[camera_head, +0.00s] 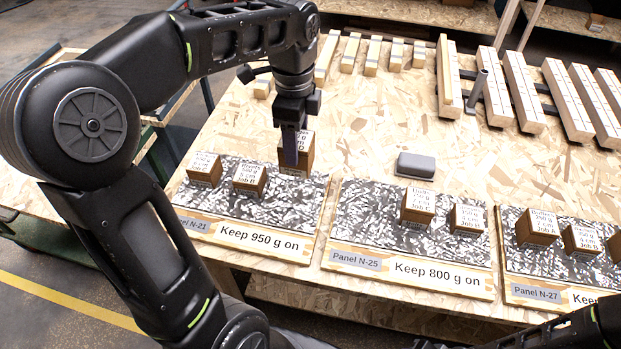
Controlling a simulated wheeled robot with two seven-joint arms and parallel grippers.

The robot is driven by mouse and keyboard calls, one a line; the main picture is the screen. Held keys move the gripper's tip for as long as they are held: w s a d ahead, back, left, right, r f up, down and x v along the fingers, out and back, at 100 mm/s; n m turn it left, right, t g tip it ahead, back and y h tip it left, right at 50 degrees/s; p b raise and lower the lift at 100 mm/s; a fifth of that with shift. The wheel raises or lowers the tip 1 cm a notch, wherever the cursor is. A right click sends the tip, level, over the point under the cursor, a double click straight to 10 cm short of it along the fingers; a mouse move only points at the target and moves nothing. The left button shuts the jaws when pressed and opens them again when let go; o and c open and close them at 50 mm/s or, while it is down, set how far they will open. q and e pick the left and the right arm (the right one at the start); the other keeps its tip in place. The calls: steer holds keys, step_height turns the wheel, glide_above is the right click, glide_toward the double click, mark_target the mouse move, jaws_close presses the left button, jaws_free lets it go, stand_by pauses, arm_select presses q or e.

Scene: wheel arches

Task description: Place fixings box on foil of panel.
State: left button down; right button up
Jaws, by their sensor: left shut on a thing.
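My left gripper (291,148) points down and is shut on a brown fixings box (306,152) with a white printed label. The box is at the back right of the foil on Panel N-21 (252,239), which reads "Keep 950 g on". I cannot tell whether its base touches the foil. Two smaller boxes, one at the left (205,169) and one in the middle (249,179), stand on that foil. Panel N-25 (420,274), "Keep 800 g on", bears a taller box (417,205) and a smaller box (466,218). My right gripper is not visible.
Panel N-27 (540,294) at the right bears several boxes and is cut by the frame. A grey rounded block (415,165) lies behind Panel N-25. Wooden bars (523,92) line the table's back. Bare board lies between them and the panels.

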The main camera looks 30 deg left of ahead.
arm_select(q)
steer(key=shift+s+r, duration=0.1)
steer(key=shift+s, duration=0.1)
steer(key=shift+w+f, duration=0.1)
steer(key=shift+f, duration=3.05)
steer(key=shift+f, duration=1.9)
steer(key=shift+f, duration=0.1)
steer(key=shift+c, duration=2.4)
jaws_free()
step_height(320, 180, up, 12)
steer(key=shift+r, duration=0.1)
